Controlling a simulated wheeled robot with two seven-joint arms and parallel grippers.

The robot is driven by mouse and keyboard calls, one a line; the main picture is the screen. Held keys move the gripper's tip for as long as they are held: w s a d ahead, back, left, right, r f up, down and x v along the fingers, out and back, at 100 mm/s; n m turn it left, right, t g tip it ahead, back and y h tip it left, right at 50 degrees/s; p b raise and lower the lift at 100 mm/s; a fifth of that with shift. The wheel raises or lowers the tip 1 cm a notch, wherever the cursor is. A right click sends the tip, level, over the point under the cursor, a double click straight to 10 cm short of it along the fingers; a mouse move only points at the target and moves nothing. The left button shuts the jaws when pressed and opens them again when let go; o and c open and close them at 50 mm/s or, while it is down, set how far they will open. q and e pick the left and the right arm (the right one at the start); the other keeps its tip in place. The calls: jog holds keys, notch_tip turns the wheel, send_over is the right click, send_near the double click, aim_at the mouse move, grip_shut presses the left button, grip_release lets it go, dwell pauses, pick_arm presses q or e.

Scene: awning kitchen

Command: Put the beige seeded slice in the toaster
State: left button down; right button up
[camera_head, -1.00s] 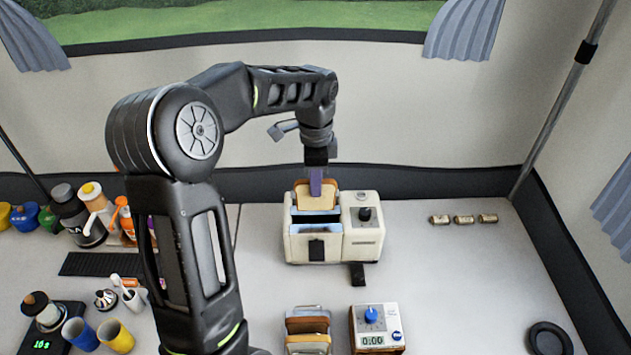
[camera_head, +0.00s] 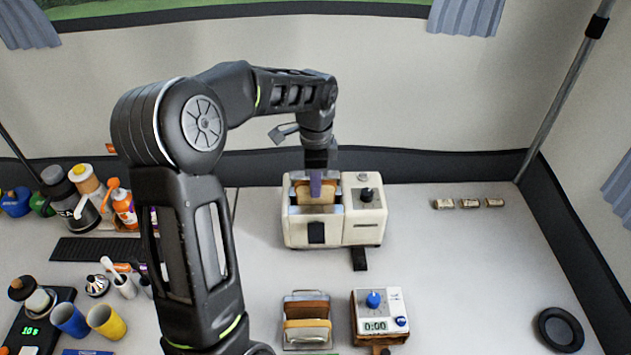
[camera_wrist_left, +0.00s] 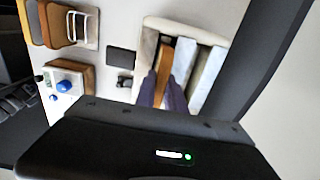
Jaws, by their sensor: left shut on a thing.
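The cream toaster (camera_head: 364,232) stands on the counter at the middle back. My left gripper (camera_head: 316,190) points down over its slots and is shut on a bread slice (camera_head: 312,197). The slice is partly inside a slot, with its upper part still showing. In the left wrist view the gripper fingers (camera_wrist_left: 162,95) hold the slice (camera_wrist_left: 164,62) at the toaster (camera_wrist_left: 152,40), beside pale slot parts. Seeds on the slice cannot be made out. My right gripper is not in view.
A rack (camera_head: 307,338) with bread slices stands in front of the toaster, next to a timer (camera_head: 378,312). Cups, bottles and a scale crowd the left. Three corks (camera_head: 468,203) and a black round object (camera_head: 558,330) lie right. The right counter is mostly clear.

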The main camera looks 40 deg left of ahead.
pick_arm(q)
jog(key=c, duration=1.1)
grip_release()
jog(key=shift+r+p, duration=2.75)
jog(key=shift+r, duration=0.75)
